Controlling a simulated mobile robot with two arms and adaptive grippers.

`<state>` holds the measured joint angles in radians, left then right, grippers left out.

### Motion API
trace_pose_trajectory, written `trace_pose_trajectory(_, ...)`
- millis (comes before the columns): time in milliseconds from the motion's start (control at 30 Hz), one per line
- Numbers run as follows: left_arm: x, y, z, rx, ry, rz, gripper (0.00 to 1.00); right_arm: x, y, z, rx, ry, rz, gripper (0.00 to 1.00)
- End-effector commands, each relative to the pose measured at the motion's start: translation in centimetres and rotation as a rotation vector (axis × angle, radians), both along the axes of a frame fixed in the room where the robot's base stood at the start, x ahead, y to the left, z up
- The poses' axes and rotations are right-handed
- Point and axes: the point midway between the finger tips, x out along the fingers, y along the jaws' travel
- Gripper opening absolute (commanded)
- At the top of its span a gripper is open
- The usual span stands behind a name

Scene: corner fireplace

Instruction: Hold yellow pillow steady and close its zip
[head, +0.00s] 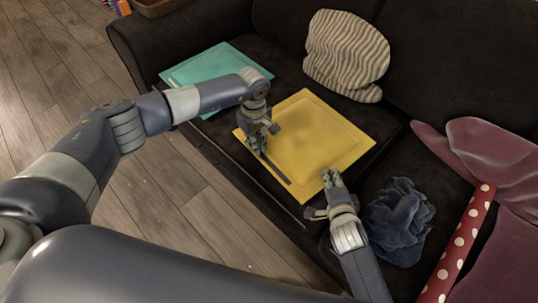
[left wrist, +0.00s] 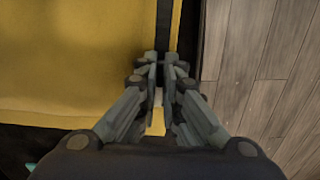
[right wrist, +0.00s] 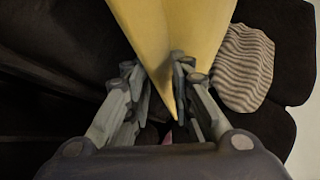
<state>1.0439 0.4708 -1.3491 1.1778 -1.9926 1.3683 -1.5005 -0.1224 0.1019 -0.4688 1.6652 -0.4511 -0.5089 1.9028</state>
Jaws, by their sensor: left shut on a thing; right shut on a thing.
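The yellow pillow (head: 318,135) lies flat on the dark sofa. Its dark zip strip (head: 276,172) runs along the front edge and also shows in the left wrist view (left wrist: 175,22). My left gripper (head: 257,148) is shut at the zip near the pillow's left front corner; its fingers hide the zip pull. In the left wrist view my left gripper (left wrist: 162,68) is over the dark strip. My right gripper (head: 328,178) is shut on the pillow's right front corner. In the right wrist view the yellow corner (right wrist: 170,50) tapers between the fingers of my right gripper (right wrist: 162,85).
A teal cushion (head: 212,66) lies left of the pillow, a striped cushion (head: 346,50) behind it. A crumpled blue cloth (head: 400,220), a red dotted roll (head: 465,240) and a maroon cushion (head: 490,150) are to the right. Wooden floor (head: 150,215) lies in front of the sofa.

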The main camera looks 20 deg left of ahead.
Motion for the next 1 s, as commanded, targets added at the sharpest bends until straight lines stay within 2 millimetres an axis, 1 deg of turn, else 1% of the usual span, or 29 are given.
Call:
trace_pose_trajectory(33, 0.8, 1.1, 0.0, 0.005, -0.004, 0.006, 0.00, -0.1, -0.2, -0.3, -0.006, 0.006, -0.002, 0.00)
trace_pose_trajectory(100, 1.6, 2.2, 0.0, 0.004, -0.003, 0.006, 0.00, -0.1, -0.2, -0.3, -0.006, 0.006, -0.002, 0.00)
trace_pose_trajectory(200, 2.5, 3.5, -0.1, 0.004, -0.003, 0.003, 0.00, -0.1, -0.2, -0.3, -0.006, 0.006, -0.002, 0.00)
trace_pose_trajectory(300, 3.1, 4.3, -0.1, 0.003, -0.002, 0.003, 0.00, -0.1, -0.2, -0.3, -0.006, 0.006, -0.002, 0.00)
trace_pose_trajectory(467, 3.5, 4.8, -0.1, 0.003, -0.002, 0.000, 0.00, -0.1, -0.2, -0.3, -0.006, 0.006, -0.002, 0.00)
trace_pose_trajectory(767, 3.5, 5.0, -0.1, 0.005, -0.005, 0.001, 0.00, -0.1, -0.2, -0.3, -0.007, 0.006, -0.002, 0.00)
trace_pose_trajectory(800, 3.5, 5.0, -0.1, 0.004, -0.004, 0.001, 0.16, -0.1, -0.2, -0.3, -0.007, 0.006, -0.002, 0.00)
trace_pose_trajectory(1000, 3.5, 4.9, -0.1, 0.003, -0.003, 0.001, 0.16, -0.1, -0.2, -0.3, -0.007, 0.007, -0.003, 0.00)
